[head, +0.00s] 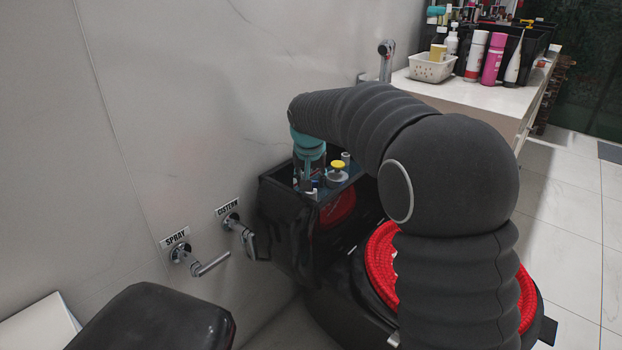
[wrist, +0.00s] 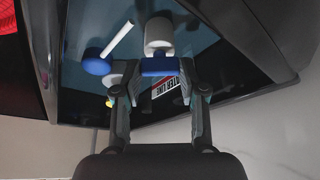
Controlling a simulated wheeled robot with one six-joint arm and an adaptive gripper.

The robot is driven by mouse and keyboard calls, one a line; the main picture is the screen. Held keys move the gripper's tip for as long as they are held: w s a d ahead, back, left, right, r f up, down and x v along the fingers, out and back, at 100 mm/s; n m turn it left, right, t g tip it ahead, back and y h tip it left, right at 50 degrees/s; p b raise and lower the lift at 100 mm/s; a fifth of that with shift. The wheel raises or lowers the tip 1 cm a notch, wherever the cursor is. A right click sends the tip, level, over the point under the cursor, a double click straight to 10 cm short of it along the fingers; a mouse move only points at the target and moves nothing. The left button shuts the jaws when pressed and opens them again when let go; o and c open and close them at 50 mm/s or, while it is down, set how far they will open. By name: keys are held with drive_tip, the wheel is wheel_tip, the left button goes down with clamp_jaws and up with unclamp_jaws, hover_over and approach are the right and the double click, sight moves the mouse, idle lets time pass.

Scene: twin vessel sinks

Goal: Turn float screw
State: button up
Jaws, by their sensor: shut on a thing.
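In the wrist view, the fingers of my gripper (wrist: 160,70) are on either side of a blue piece taken to be the float screw (wrist: 159,65), and are shut on it. A white cylinder (wrist: 159,34) adjoins the blue piece. In the head view, my gripper (head: 308,188) reaches down into the open top of the black cistern (head: 285,215). The blue piece cannot be made out there. The cistern's dark walls also frame the wrist view (wrist: 262,38).
A blue round part with a white rod (wrist: 97,63) lies left of my fingers. A yellow-topped fitting (head: 337,166) stands close to my gripper in the cistern. The wall and the spray and cistern valves (head: 236,224) are nearby. A red-ringed black toilet (head: 380,265) stands in front.

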drive_tip(key=shift+m+h, duration=0.4)
drive_tip(key=shift+m, duration=0.5)
drive_tip(key=o, duration=1.1)
drive_tip(key=shift+o, duration=0.2)
drive_tip(key=v, duration=1.2)
